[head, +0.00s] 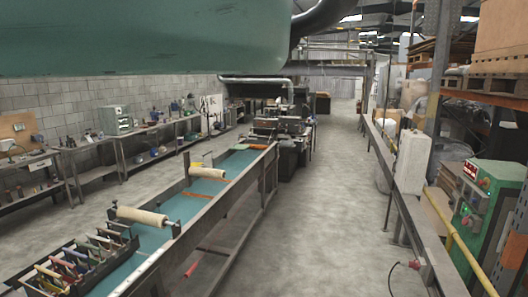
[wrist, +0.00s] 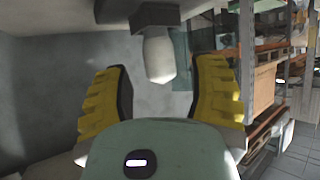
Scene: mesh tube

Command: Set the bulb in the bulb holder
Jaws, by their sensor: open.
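My gripper (wrist: 162,68) is open, with a yellow ribbed finger on each side of the bulb in the picture. Clear gaps show between the bulb and both fingers, and neither touches it. The head view shows neither the bulb, the holder nor my fingers; a green part of my arm fills its top.
In the head view, a long green-topped bench (head: 150,238) with rollers and a tool rack (head: 85,262) runs along the left. A green machine (head: 490,205) stands at right. The concrete floor aisle between is clear. The wrist view shows shelving with boxes (wrist: 264,87) at right.

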